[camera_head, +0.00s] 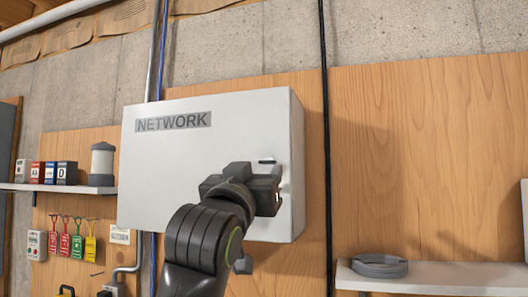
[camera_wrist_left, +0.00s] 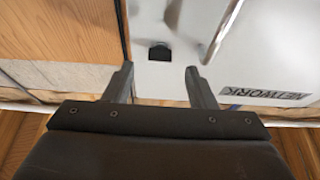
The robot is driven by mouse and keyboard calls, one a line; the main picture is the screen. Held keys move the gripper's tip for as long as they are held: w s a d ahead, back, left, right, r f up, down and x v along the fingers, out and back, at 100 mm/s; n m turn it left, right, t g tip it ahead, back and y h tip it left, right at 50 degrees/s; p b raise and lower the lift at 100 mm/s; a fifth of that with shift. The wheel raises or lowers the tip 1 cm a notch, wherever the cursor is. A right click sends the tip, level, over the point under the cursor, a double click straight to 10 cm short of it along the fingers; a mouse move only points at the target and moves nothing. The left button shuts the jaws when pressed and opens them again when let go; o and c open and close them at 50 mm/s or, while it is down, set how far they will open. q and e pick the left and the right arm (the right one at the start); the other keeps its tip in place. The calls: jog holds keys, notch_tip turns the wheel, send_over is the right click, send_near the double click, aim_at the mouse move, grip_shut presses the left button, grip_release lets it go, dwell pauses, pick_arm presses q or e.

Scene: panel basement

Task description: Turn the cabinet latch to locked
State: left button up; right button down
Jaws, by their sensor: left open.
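The white cabinet (camera_head: 210,150) with a NETWORK label (camera_head: 174,121) hangs on the wall, its door closed. A small dark piece, likely the latch (camera_head: 266,161), shows near the door's right edge, just above my left gripper (camera_head: 272,192). In the left wrist view the dark latch piece (camera_wrist_left: 160,51) lies beyond and between the open fingertips (camera_wrist_left: 160,77), apart from them. Which way it is turned is too small to tell. A curved metal handle (camera_wrist_left: 222,30) is beside it in that view. In the head view my gripper hides this area. My right gripper is not in view.
A wooden panel (camera_head: 430,160) and a black vertical cable (camera_head: 327,140) are right of the cabinet. A shelf (camera_head: 440,278) with a grey coil (camera_head: 379,265) is lower right. A shelf (camera_head: 60,188) with small boxes and hanging coloured tags (camera_head: 78,243) are on the left.

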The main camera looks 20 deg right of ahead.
aim_at(266, 163)
pick_arm(q)
jog(key=p+x, duration=0.1)
jog(key=x, duration=0.2)
jog(key=shift+w+d+r+p, duration=0.15)
jog(key=shift+w+r+p, duration=0.05)
jog(key=shift+r+p, duration=0.1)
jog(key=shift+w+d, duration=0.25)
jog(key=shift+w, duration=0.1)
jog(key=c, duration=1)
